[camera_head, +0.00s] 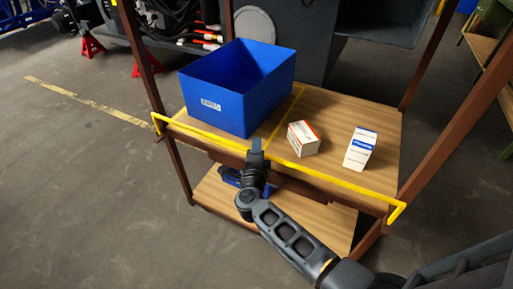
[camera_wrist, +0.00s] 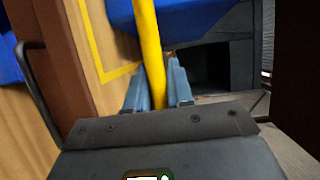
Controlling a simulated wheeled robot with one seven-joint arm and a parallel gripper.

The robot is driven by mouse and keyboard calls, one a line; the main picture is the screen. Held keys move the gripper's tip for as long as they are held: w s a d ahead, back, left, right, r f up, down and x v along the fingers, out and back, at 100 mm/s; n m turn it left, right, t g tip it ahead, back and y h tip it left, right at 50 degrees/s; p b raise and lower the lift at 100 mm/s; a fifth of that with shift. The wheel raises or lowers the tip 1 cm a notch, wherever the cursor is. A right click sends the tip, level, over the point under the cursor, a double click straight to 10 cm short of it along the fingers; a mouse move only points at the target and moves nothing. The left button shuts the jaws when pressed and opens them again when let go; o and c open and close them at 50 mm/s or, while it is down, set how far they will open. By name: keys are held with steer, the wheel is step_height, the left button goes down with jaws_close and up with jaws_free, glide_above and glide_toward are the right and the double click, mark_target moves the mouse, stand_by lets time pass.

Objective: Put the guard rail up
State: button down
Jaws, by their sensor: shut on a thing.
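The yellow guard rail (camera_head: 340,182) runs along the front edge of the wooden shelf (camera_head: 375,160), with short bent ends at the rack's left and right posts. At the right end, its short arm slants up and outward from the post. My gripper (camera_head: 256,148) is at the rail left of its middle, in front of the blue bin. In the wrist view, the rail (camera_wrist: 150,45) passes between the two blue-grey fingers of my gripper (camera_wrist: 158,85), which are shut on it. The fingers hide a short piece of the rail.
A blue bin (camera_head: 215,107), a small red-and-white box (camera_head: 303,139) and a white-and-blue box (camera_head: 360,150) stand on the shelf behind the rail. Brown posts (camera_head: 445,110) flank it. A lower shelf (camera_head: 325,218) lies beneath. Floor at left is clear.

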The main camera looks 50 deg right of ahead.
steer(key=c, duration=1.1)
jaws_free()
steer(key=shift+f, duration=0.15)
steer(key=v, duration=0.7)
steer(key=shift+s+a, duration=0.2)
steer(key=shift+a, duration=0.1)
steer(key=s+a+r+n+t+y, duration=0.1)
steer(key=s+a+r+n+y, duration=0.3)
steer(key=s+n, duration=0.6)
steer(key=s+a+r+n+t+y, duration=0.2)
steer(key=s+a+r+n+y, duration=0.3)
steer(key=s+a+r+n, duration=0.3)
steer(key=s+a+r+n+t+y, duration=0.2)
steer(key=s+a+r+n+y, duration=0.3)
steer(key=s+n, duration=0.6)
steer(key=s+a, duration=0.2)
steer(key=shift+s+r+n, duration=0.3)
steer(key=shift+r, duration=0.1)
